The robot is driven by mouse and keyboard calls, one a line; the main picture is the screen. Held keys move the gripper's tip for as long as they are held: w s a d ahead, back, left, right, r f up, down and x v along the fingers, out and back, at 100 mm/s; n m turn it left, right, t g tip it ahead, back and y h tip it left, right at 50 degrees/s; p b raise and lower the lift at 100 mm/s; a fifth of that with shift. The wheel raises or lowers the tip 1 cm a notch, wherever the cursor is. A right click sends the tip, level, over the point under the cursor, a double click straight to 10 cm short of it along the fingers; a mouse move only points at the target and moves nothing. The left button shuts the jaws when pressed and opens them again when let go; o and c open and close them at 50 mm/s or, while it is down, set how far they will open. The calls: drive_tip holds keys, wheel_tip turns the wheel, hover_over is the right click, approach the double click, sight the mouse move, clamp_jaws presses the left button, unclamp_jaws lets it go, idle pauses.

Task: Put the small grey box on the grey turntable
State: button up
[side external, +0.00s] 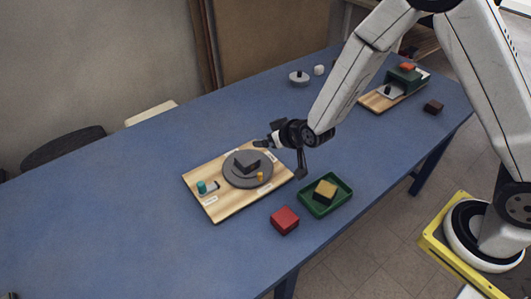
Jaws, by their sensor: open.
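The small grey box (246,160), dark grey in the picture, rests on top of the round grey turntable (234,177). The turntable sits on a light wooden board (226,209) on the blue table. My gripper (281,160) is open, its two fingers spread wide, just to the right of the box and turntable. Nothing shows between the fingers, and they look apart from the box. The exact height of the fingers above the board is hard to tell from this view.
The board also carries a teal cylinder (202,187) and a small orange peg (260,176). A green tray (341,202) holding a yellow-topped block (325,190) and a red box (284,220) stand in front. A dark brown box (433,107) is far right.

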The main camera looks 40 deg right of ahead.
drive_tip(key=s+d+r+g, duration=0.2)
drive_tip(key=s+d, duration=0.1)
drive_tip(key=s, duration=0.3)
drive_tip(key=s+d+r+g, duration=0.3)
drive_tip(key=s, duration=0.4)
drive_tip(key=s+d+r+g, duration=0.2)
drive_tip(key=s, duration=0.5)
drive_tip(key=shift+d+r+g+h, duration=0.3)
drive_tip(key=shift+d+g+h, duration=0.1)
drive_tip(key=shift+s, duration=0.1)
